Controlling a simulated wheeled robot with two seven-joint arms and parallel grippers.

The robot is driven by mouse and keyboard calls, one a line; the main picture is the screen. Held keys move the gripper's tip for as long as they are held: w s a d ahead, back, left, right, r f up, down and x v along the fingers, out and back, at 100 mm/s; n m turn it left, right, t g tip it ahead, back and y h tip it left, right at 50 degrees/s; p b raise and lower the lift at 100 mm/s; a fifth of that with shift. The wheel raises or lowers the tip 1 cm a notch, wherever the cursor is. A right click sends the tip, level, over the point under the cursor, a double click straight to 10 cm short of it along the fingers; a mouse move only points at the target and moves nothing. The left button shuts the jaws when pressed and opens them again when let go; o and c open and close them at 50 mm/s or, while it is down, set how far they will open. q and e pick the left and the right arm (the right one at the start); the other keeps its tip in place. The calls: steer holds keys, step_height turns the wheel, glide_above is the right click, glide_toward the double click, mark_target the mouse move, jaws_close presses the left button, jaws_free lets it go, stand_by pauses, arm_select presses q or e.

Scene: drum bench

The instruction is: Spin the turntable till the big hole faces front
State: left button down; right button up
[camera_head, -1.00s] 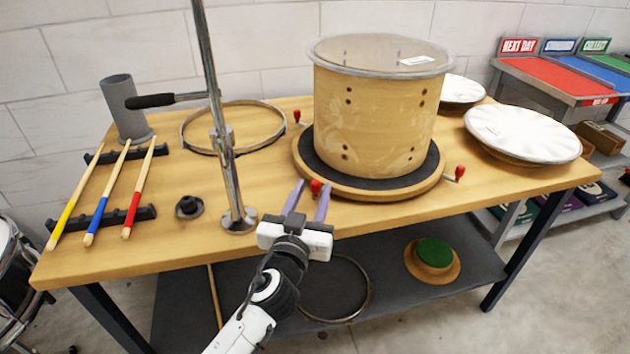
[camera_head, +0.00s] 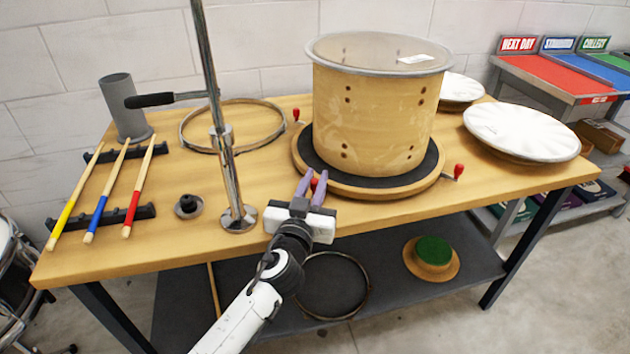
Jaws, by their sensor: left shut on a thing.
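The turntable (camera_head: 308,162) is a round wooden disc with a dark top on the bench. Red-knobbed handles stick out from its rim at the front (camera_head: 314,183), the right (camera_head: 458,171) and the back left (camera_head: 296,114). A wooden drum shell (camera_head: 368,120) stands upright on it under a clear head with a metal rim. Small dark holes in pairs show on its near side; no big hole shows there. My left gripper (camera_head: 312,187) is at the turntable's front edge, its purple fingers shut on the front red knob. My right gripper is out of view.
A chrome stand (camera_head: 226,165) with a black-gripped lever rises just left of my gripper. A metal hoop (camera_head: 185,132) and several drumsticks (camera_head: 100,217) lie further left. White drum heads (camera_head: 522,132) lie right of the turntable.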

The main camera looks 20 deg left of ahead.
arm_select(q)
steer(key=a, duration=0.1)
steer(key=w+a, duration=0.1)
steer(key=a, duration=0.1)
steer(key=shift+w+a, duration=0.1)
steer(key=shift+a, duration=0.1)
steer(key=c, duration=1.7)
jaws_free()
steer(key=shift+o, duration=0.2)
steer(key=shift+d, duration=0.1)
steer(key=s, duration=0.7)
steer(key=s+d+b, duration=0.1)
steer(key=s, duration=0.2)
steer(key=shift+s, duration=0.15)
